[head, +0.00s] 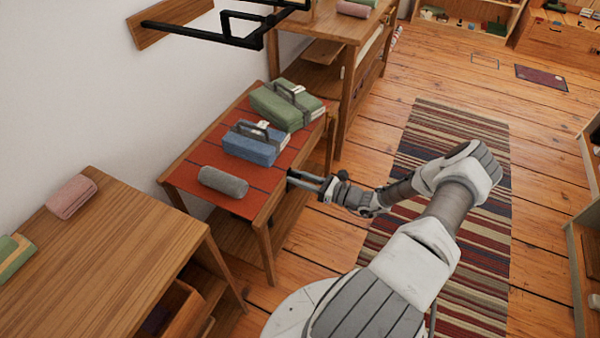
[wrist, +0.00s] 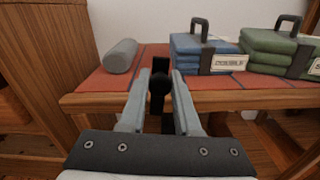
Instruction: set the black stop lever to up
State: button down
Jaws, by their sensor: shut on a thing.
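The black stop lever (wrist: 159,85) shows in the wrist view as a dark rounded knob with dark parts above and below it. It stands between the two grey fingers of my gripper (wrist: 160,77), at the front edge of the red-topped wooden table. My gripper is shut on the lever. In the head view my gripper (head: 291,178) reaches the right edge of that table, and I cannot make the lever out there. The lever's base is largely hidden by the fingers, and I cannot tell its setting.
On the table (head: 182,175) lie a grey roll (head: 223,182), a blue strapped bundle (head: 250,145) and a green strapped bundle (head: 287,106). A black wall frame (head: 226,30) juts out above. A wooden cabinet (head: 110,240) stands at lower left. A striped rug (head: 440,130) covers open floor.

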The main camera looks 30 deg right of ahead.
jog(key=shift+s+a+n, duration=0.3)
jog(key=shift+n, duration=0.4)
jog(key=shift+f, duration=0.1)
jog(key=c, duration=0.6)
grip_release()
jog(key=p+v, duration=0.2)
jog(key=v, duration=1.5)
jog(key=shift+s+d, duration=0.1)
jog(key=shift+s, duration=0.05)
